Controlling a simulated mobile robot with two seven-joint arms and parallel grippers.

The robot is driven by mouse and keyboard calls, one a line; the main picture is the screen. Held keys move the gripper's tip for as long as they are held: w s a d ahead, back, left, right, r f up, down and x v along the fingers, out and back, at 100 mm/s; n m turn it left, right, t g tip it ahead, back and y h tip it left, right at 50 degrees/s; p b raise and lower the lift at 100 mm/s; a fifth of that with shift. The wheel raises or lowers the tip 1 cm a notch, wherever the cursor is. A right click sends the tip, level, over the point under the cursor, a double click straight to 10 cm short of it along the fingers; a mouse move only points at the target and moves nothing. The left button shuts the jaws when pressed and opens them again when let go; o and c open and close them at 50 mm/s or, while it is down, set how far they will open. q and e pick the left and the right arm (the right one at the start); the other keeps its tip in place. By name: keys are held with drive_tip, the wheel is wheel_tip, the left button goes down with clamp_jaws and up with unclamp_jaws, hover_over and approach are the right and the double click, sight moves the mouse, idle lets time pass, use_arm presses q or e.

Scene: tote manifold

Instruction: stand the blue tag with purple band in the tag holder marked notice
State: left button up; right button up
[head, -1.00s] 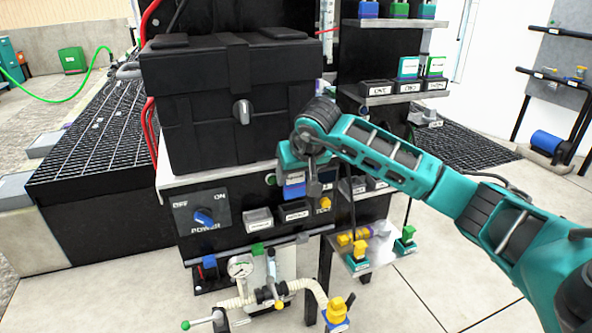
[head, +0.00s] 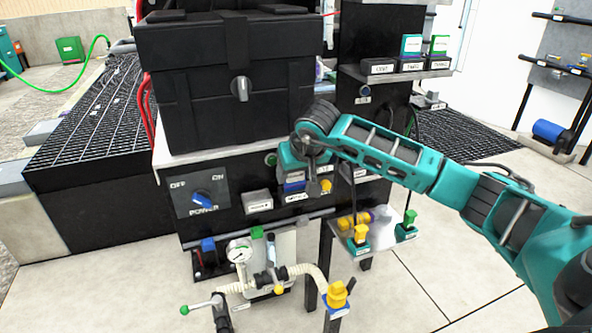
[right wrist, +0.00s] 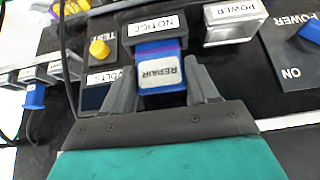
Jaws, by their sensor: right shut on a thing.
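The blue tag with the purple band (right wrist: 160,48) carries a white label reading REPAIR, upside down in the right wrist view. My right gripper (right wrist: 158,78) is shut on it, one finger on each side. The tag's banded end is at the holder marked NOTICE (right wrist: 157,26); I cannot tell whether it is inside the slot or only against it. In the head view the blue tag (head: 293,187) shows just above the notice holder (head: 297,197), partly hidden by my right gripper (head: 313,186). My left gripper is not in view.
A holder marked POWER (right wrist: 234,22) stands beside the notice holder, and a yellow knob (right wrist: 99,50) is on its other side. The blue power switch (head: 202,200) is at the panel's left. A black case (head: 235,85) stands above the panel.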

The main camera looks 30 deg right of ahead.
drive_tip(key=o, duration=1.1)
drive_tip(key=shift+s+r, duration=0.2)
drive_tip(key=shift+r, duration=0.25)
use_arm(q)
drive_tip(key=p, duration=0.1)
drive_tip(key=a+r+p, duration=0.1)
drive_tip(key=p, duration=0.1)
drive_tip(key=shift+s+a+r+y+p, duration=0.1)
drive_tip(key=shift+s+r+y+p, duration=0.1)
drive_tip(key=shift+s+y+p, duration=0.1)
use_arm(e)
drive_tip(key=v, duration=1.2)
drive_tip(key=shift+a, duration=0.1)
drive_tip(key=shift+f, duration=0.1)
